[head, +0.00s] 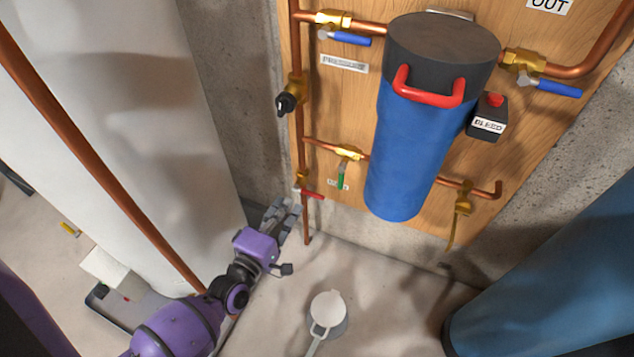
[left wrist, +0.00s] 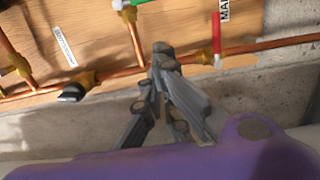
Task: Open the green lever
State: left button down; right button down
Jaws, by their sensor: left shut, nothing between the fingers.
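The green lever (head: 341,178) hangs down from a brass valve (head: 349,152) on the lower copper pipe, left of the blue filter housing. A short piece of green lever (left wrist: 140,2) shows at the top edge of the left wrist view. My left gripper (head: 286,207) is shut and empty, below and to the left of the green lever and apart from it. My right gripper is in neither view.
A red lever (head: 311,194) sits close to my left gripper, between it and the green lever. The blue filter housing (head: 406,150) stands right of the green lever. A black knob (head: 286,103) is above.

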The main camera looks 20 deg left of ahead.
aim_at(341, 177)
pick_arm(q)
jog(key=w+d, duration=0.4)
jog(key=w, duration=0.6)
jog(key=shift+w+d+b, duration=0.25)
jog(key=shift+d+b, duration=0.15)
jog(key=shift+b, duration=0.05)
jog(key=shift+f, duration=0.1)
jog(key=shift+d+f+n+b, duration=0.1)
jog(key=shift+d+n+b, duration=0.1)
jog(key=shift+n+b, duration=0.1)
jog(key=shift+d+f+n, duration=0.15)
jog(key=shift+n, duration=0.15)
